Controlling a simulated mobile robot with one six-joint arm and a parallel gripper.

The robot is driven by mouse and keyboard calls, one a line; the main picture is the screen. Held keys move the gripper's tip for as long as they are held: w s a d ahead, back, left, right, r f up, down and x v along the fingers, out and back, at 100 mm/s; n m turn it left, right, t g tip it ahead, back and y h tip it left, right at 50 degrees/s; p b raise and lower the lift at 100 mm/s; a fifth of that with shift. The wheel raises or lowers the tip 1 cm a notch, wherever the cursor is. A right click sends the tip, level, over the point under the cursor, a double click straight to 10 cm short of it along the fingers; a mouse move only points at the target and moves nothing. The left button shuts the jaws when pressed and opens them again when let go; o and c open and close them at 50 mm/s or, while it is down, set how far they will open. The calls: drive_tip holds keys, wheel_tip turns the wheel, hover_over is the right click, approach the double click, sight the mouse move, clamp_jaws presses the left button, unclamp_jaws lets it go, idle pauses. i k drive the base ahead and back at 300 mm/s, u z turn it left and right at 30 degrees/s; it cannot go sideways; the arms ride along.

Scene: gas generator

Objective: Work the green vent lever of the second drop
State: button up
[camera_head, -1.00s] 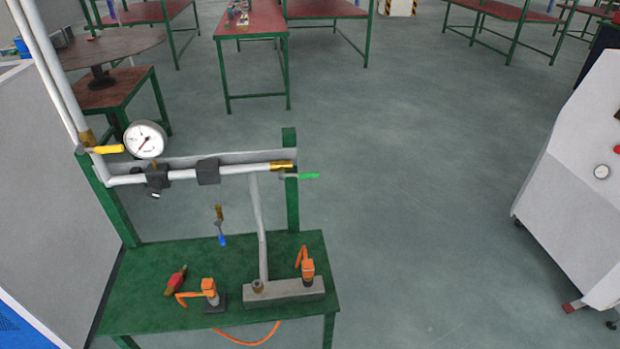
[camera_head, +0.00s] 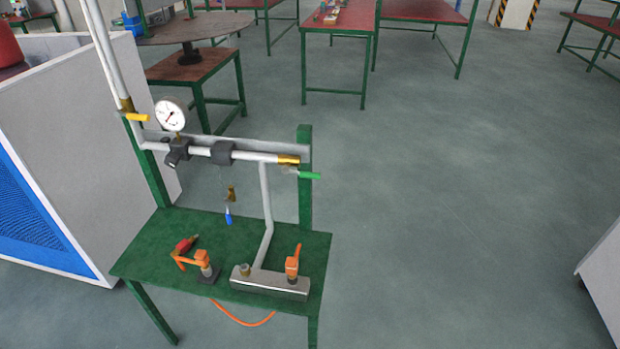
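The green lever (camera_head: 309,175) sticks out to the right from the brass fitting (camera_head: 288,159) at the right end of the horizontal pipe, beside a green post. A yellow lever (camera_head: 136,117) sits at the left, near the foot of the tall pipe. A round white gauge (camera_head: 171,114) stands above the pipe. A small blue-handled lever (camera_head: 228,217) hangs below the middle of the pipe. My gripper and arm do not show in this view.
The green bench (camera_head: 150,258) carries a grey manifold block (camera_head: 270,283), orange-handled fittings (camera_head: 292,263) and a red-handled part (camera_head: 185,244). A white cabinet (camera_head: 85,150) stands close at the left. Open floor (camera_head: 450,210) lies to the right; another cabinet (camera_head: 608,275) edges in there.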

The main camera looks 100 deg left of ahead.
sight(303, 174)
drive_tip(key=u, duration=0.05)
drive_tip(key=i, duration=0.9)
drive_tip(key=k, duration=0.15)
drive_tip(key=u, duration=2.2)
drive_tip(key=k, duration=0.2)
drive_tip(key=u, duration=1.95)
